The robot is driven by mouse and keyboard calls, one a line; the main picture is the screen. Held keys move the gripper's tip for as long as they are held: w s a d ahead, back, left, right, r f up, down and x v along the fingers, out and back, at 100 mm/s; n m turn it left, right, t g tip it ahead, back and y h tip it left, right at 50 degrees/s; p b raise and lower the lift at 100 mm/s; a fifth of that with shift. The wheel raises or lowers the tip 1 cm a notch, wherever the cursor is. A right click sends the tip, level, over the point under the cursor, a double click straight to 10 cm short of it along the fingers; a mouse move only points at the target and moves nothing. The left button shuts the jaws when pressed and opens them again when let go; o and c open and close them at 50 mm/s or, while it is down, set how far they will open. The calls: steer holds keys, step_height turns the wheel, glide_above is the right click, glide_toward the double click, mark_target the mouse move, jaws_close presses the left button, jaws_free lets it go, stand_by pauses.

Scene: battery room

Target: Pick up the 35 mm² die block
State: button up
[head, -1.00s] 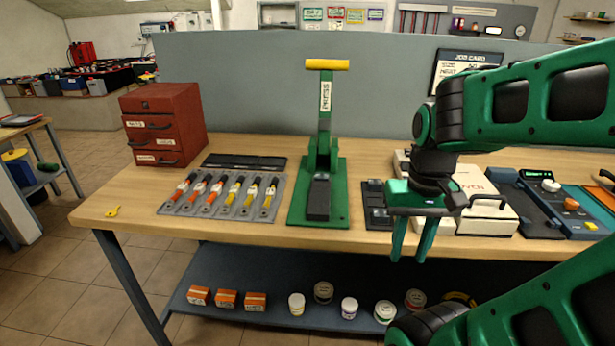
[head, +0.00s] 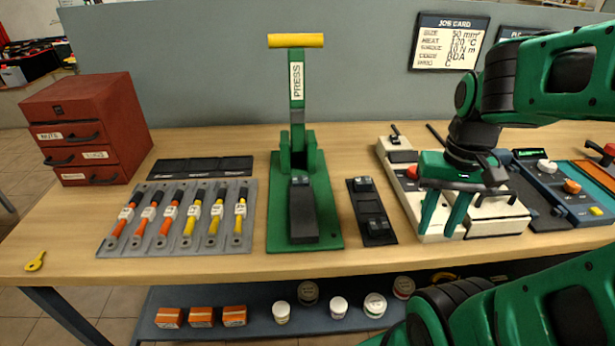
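A dark die rack (head: 386,238) lies on the bench just right of the green press (head: 275,236). Two small dark die blocks show on it, a rear one (head: 363,184) and a front one (head: 375,224). Their size marks are too small to read, so I cannot tell which is 35 mm². Another small dark piece (head: 300,181) sits in the press. My gripper (head: 441,222) points down, right of the rack, in front of the cream oven (head: 498,212). Its two green fingers are apart with nothing seen between them.
A grey tray of cables (head: 180,247) and a red drawer cabinet (head: 95,125) stand left of the press. The tall press lever (head: 297,95) rises beside the rack. A blue control unit (head: 545,195) is at right. A job card (head: 448,43) reads 50 mm².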

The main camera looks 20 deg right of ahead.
steer(key=shift+o, duration=0.6)
steer(key=shift+d, duration=0.1)
steer(key=o, duration=0.5)
steer(key=shift+s+r, duration=0.2)
steer(key=shift+r, duration=0.05)
steer(key=shift+n+t+h, duration=0.3)
steer(key=shift+n+h, duration=0.1)
steer(key=shift+h, duration=0.1)
steer(key=w, duration=0.3)
steer(key=w+r, duration=0.1)
steer(key=w, duration=0.1)
steer(key=w+a+r, duration=0.1)
steer(key=w, duration=0.2)
steer(key=shift+w+r, duration=0.1)
steer(key=shift+w, duration=0.2)
steer(key=n+t, duration=0.2)
glide_toward(300, 179)
steer(key=x, duration=0.2)
steer(key=shift+f, duration=0.35)
steer(key=shift+x, duration=2.9)
